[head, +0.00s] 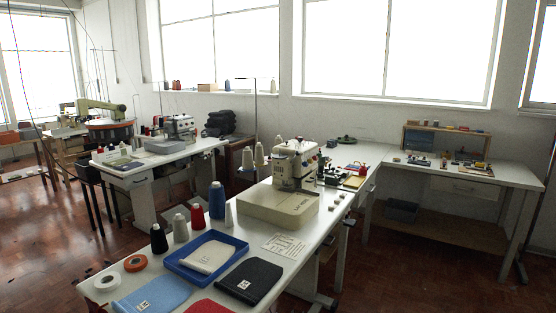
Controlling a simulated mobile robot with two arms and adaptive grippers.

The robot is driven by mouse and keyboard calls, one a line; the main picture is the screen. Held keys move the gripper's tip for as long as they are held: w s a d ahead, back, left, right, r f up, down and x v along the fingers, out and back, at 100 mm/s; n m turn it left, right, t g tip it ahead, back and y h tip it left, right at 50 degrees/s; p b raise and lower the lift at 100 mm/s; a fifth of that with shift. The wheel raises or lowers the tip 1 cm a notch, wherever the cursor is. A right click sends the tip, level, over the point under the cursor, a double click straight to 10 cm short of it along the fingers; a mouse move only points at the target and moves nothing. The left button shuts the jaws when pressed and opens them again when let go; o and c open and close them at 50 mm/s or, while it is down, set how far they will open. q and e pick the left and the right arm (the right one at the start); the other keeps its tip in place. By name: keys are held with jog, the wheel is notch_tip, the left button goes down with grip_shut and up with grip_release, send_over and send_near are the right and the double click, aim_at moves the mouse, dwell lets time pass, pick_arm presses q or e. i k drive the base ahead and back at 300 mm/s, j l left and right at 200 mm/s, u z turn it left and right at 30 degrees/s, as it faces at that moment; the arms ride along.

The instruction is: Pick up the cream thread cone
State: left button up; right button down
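Several cream thread cones show around the overlock machine (291,168); a cream cone (259,156) and another cream cone (248,160) are on the thread stand at its left. A row of cones stands upright on the near white table: a dark cone (158,239), a pale greyish cone (180,229), a red cone (197,217) and a blue cone (217,201). A small pale cone (229,214) stands beside the blue one. I cannot tell which pale cone is the task's. Neither of my grippers is in view.
Another sewing table (158,158) stands behind left; red-brown floor is open at left.

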aim_at(181, 233)
jog(key=i+j+z, duration=0.1)
jog(key=i+j, duration=0.25)
jog(key=j, duration=0.3)
jog(key=i+j+z, duration=0.15)
jog(key=j, duration=0.15)
jog(key=i+j, duration=0.15)
jog(key=j, duration=0.2)
jog(key=i+j+z, duration=0.15)
jog(key=j, duration=0.2)
jog(key=i+j, duration=0.15)
jog(key=j, duration=0.2)
jog(key=i+j+z, duration=0.15)
jog(key=j, duration=0.2)
jog(key=j+z, duration=0.2)
jog(key=j, duration=0.25)
jog(key=k+j+z, duration=0.1)
jog(key=j+z, duration=0.15)
jog(key=j, duration=0.25)
jog(key=k+j+z, duration=0.2)
jog(key=j, duration=0.25)
jog(key=j+z, duration=0.2)
jog(key=j, duration=0.25)
jog(key=k, duration=0.05)
